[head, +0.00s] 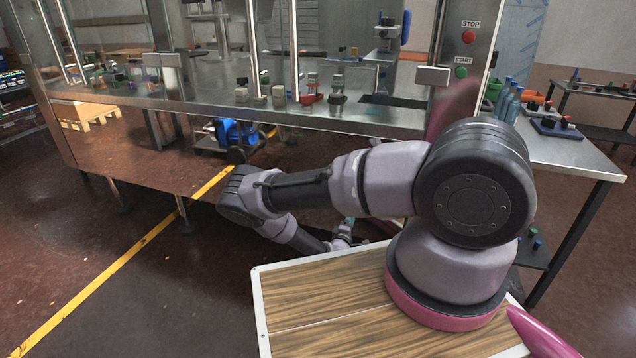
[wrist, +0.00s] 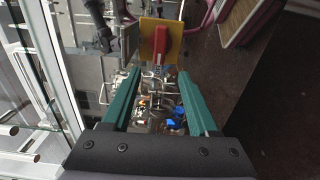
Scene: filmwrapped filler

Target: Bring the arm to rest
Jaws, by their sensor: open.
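My arm (head: 390,180) rises from its base at the right of the head view, reaches left to a bent elbow, then folds down and back to the right. Its far end is small and partly hidden beside the wood-patterned top it stands on. In the wrist view my gripper (wrist: 160,74) is open, with its two teal fingers apart. I see nothing held between them. A yellow plate with a red handle (wrist: 160,44) shows beyond the fingertips; I cannot tell how far off it is.
A steel machine (head: 250,110) with glass panels and small parts on its deck stands ahead. A steel table (head: 570,150) with bottles is at the right. A blue item (head: 235,132) sits low under the machine. The floor at the left, with a yellow line (head: 120,260), is clear.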

